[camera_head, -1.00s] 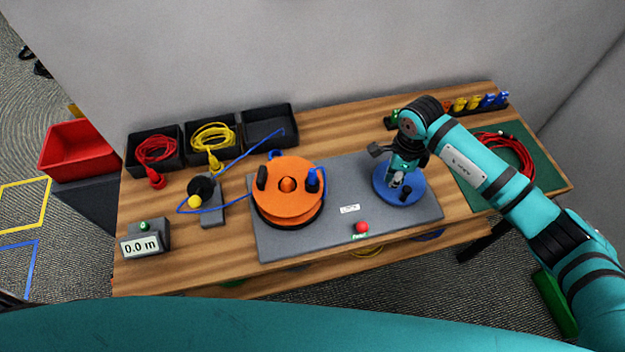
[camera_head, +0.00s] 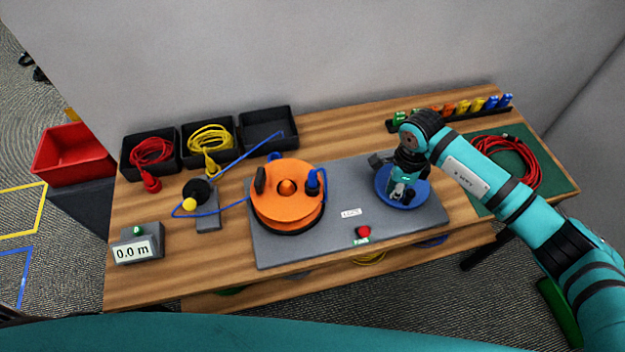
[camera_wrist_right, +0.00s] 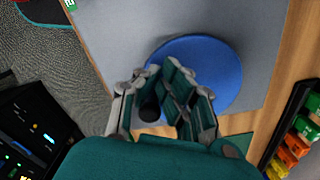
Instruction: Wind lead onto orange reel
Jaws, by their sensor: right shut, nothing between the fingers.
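The orange reel (camera_head: 287,205) lies flat on a grey base plate (camera_head: 340,215), with a black knob and a blue plug (camera_head: 313,182) on top. The blue lead (camera_head: 240,165) runs from the black tray at the back past a guide with a yellow knob (camera_head: 190,204) to the reel's left side. A blue disc (camera_head: 410,197) sits at the plate's right end. My right gripper (camera_head: 402,194) is shut above the disc; in the right wrist view its fingers (camera_wrist_right: 165,98) are beside a dark knob (camera_wrist_right: 150,107). My left gripper is out of view.
Black trays hold a red lead (camera_head: 150,152) and a yellow lead (camera_head: 209,138). A meter (camera_head: 137,248) reads 0.0 m. A red button (camera_head: 363,232) is at the plate's front edge. A red lead (camera_head: 507,165) lies on a green mat at right. A clip rack (camera_head: 460,110) stands behind.

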